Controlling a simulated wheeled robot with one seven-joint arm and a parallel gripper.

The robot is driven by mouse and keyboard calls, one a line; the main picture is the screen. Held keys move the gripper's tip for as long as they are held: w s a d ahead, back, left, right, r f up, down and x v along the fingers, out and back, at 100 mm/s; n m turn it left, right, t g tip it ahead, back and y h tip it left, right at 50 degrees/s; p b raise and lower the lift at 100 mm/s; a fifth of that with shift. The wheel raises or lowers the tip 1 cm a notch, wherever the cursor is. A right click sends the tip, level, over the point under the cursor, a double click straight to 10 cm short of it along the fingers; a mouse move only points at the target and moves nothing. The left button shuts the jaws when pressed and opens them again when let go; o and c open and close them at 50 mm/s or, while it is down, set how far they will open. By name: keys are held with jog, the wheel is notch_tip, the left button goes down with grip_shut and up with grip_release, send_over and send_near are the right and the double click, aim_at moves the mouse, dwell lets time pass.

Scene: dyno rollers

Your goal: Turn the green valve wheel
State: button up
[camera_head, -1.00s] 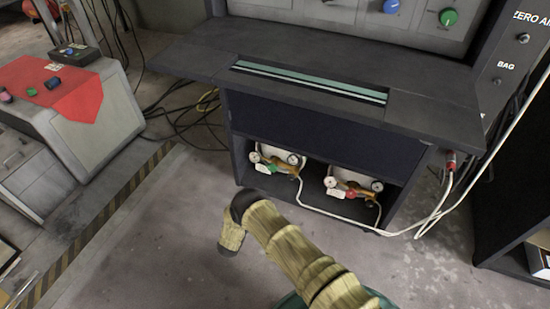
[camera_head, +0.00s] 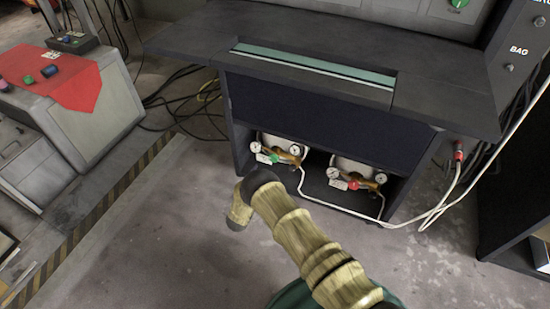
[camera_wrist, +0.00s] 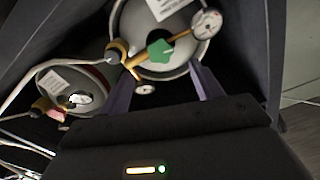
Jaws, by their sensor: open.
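The green valve wheel (camera_head: 273,158) is on brass pipework in front of a pale tank, in the left part of the cabinet's low open bay. In the wrist view the green wheel (camera_wrist: 160,52) shows in the upper middle, beyond and between my fingers. My gripper (camera_wrist: 158,72) is open, with its two fingers spread and nothing between them. It appears apart from the wheel; the exact distance is hard to tell. In the head view my arm hides the gripper.
A red valve (camera_head: 353,185) with its own tank and gauges is beside it; a gauge (camera_wrist: 207,24) is close to the green wheel. Dark cabinet walls (camera_head: 240,135) frame the bay. A white hose (camera_head: 345,215) runs along its front. The floor in front is mostly clear.

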aim_at(272, 159)
jog(key=b+x, duration=0.4)
jog(key=x, duration=0.6)
jog(key=shift+w+d+f+b, duration=0.1)
jog(key=shift+w+f+b, duration=0.1)
jog(key=shift+b, duration=0.1)
jog(key=shift+w+d+r, duration=0.2)
jog(key=shift+w, duration=0.4)
jog(key=c, duration=1)
